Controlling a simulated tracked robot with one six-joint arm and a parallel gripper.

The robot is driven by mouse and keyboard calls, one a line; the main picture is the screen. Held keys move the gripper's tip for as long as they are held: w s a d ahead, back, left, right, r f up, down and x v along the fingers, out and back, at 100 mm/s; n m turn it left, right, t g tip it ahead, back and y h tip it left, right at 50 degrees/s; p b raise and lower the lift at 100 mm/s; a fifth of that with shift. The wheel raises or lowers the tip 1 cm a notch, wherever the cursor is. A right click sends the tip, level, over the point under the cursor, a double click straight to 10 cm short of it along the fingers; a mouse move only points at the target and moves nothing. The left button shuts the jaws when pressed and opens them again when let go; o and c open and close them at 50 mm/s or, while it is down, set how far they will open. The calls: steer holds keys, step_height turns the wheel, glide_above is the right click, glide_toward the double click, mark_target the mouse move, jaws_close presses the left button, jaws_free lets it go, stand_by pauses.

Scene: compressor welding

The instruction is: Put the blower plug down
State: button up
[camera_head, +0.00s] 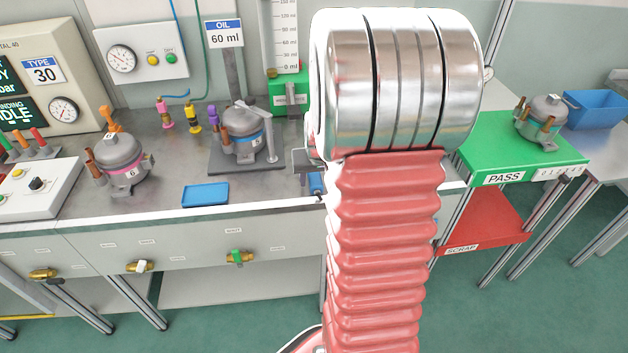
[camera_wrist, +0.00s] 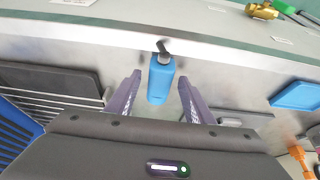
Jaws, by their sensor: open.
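A blue block-like piece with a dark angled tip (camera_wrist: 160,82), which I take to be the blower plug, is near the table's front edge in the wrist view. A small blue part (camera_head: 316,183), apparently the same piece, shows beside my arm in the head view. My gripper (camera_wrist: 158,88) is open, with one finger on each side of the blue piece. Gaps show between the fingers and the piece. I cannot tell whether it rests on something. In the head view my arm hides most of this spot.
A blue tray (camera_head: 205,195) lies on the bench to the left. Compressors stand on the bench (camera_head: 120,160), on a dark fixture (camera_head: 242,135) and on the green PASS table (camera_head: 490,145). A red SCRAP shelf (camera_head: 485,225) is below it.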

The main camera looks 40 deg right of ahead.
steer(key=v, duration=1.1)
steer(key=shift+r, duration=0.1)
stand_by(0.5)
steer(key=s+a+r+n+t+y, duration=0.1)
steer(key=a+r+n, duration=0.15)
steer(key=a, duration=0.55)
steer(key=s+a+r+n, duration=0.1)
steer(key=s+a+r, duration=0.15)
steer(key=a, duration=0.55)
steer(key=s+a+r+n+y, duration=0.1)
steer(key=s+a+r+n, duration=0.1)
steer(key=s+a, duration=0.6)
steer(key=a+n, duration=0.1)
steer(key=a, duration=0.3)
steer(key=shift+a+r+t+y, duration=0.2)
steer(key=shift+a+t+y, duration=0.1)
steer(key=shift+a+t, duration=0.1)
